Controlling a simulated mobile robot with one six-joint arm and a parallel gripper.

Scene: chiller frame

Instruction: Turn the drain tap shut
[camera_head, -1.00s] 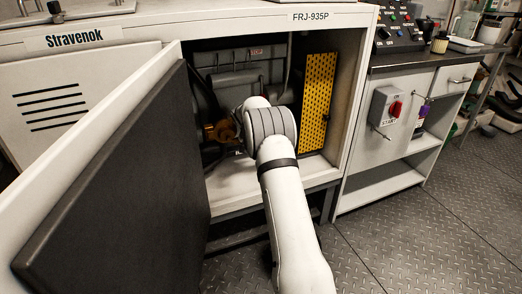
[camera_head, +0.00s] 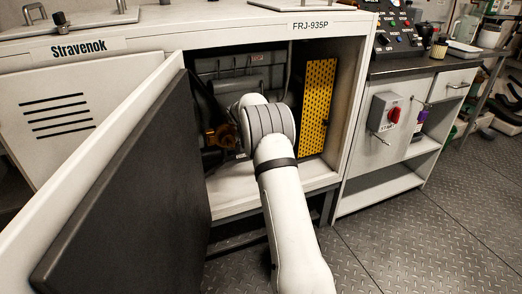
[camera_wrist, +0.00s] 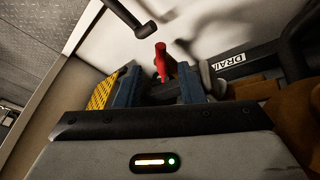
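The red drain tap handle (camera_wrist: 162,62) stands up in the wrist view, next to a white label reading DRAIN (camera_wrist: 231,61). My gripper (camera_wrist: 158,85) points toward it, its two blue fingers spread apart. The red handle shows in line with the gap between the fingers. I cannot tell whether it is inside the gap or just beyond the fingertips. In the head view, my forearm and wrist reach into the open compartment and hide the gripper and the tap.
The dark-lined door (camera_head: 130,190) stands open left of my arm. A yellow perforated panel (camera_head: 317,105) lines the compartment's right side. Brown-orange fittings (camera_head: 222,136) sit left of my wrist. A dark rod (camera_wrist: 130,18) hangs near the tap. Patterned floor (camera_head: 400,240) is clear at right.

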